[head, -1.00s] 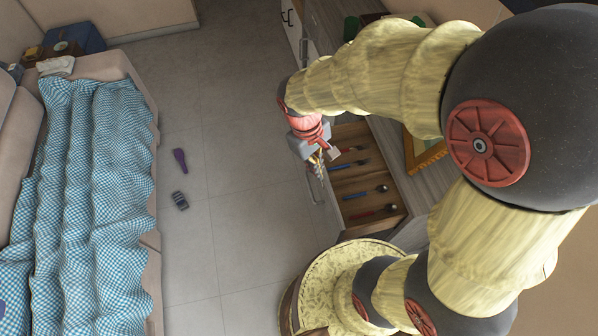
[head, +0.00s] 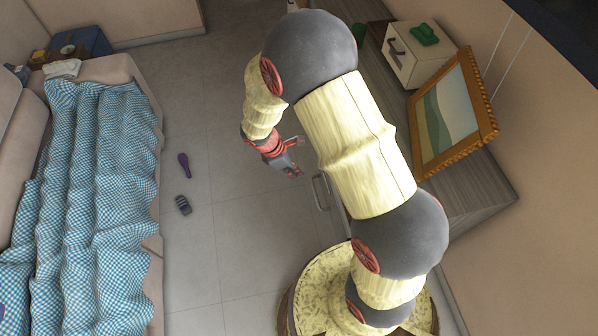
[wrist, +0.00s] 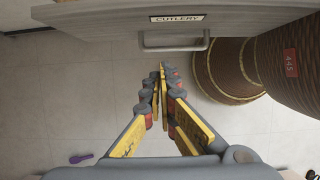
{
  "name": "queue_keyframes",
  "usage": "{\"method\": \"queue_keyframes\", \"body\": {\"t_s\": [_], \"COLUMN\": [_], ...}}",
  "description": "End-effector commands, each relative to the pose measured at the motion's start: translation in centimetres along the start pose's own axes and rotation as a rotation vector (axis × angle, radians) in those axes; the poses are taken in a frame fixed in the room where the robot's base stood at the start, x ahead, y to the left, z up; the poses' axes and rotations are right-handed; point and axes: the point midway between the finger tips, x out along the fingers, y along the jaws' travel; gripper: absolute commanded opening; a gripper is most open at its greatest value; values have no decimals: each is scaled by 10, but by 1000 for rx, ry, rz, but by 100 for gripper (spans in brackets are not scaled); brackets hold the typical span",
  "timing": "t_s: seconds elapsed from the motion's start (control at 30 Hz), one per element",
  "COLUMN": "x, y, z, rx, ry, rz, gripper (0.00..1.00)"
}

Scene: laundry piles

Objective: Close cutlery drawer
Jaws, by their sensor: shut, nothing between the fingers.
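The cutlery drawer's grey front (wrist: 100,31) spans the top of the wrist view, with a label reading CUTLERY and a bar handle (wrist: 175,48). In the head view the handle (head: 320,191) shows just left of my arm, which hides the drawer's inside. My gripper (head: 293,172) is left of the handle, on the floor side of the drawer. In the wrist view my gripper (wrist: 162,68) has its fingertips together and empty, with a visible gap between them and the handle.
A wooden cabinet top (head: 470,195) bears a framed picture (head: 455,110) and a white box (head: 410,62) with a green item. A sofa with a checked blanket (head: 95,190) stands left. Small items lie on the floor, including a purple one (head: 183,164). The floor between is mostly clear.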

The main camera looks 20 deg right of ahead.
Motion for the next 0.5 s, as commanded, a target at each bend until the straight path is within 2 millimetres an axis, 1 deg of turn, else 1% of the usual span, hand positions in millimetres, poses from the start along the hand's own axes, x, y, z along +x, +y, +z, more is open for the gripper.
{"method": "queue_keyframes", "body": {"t_s": [0.03, 0.4, 0.5], "x": [13, 85, 86], "y": [-1, -1, 0], "z": [0, -1, 17], "rx": [0, 3, 7], "ry": [-2, 0, 1], "rz": [-3, -3, 0], "gripper": [0, 0, 0]}}
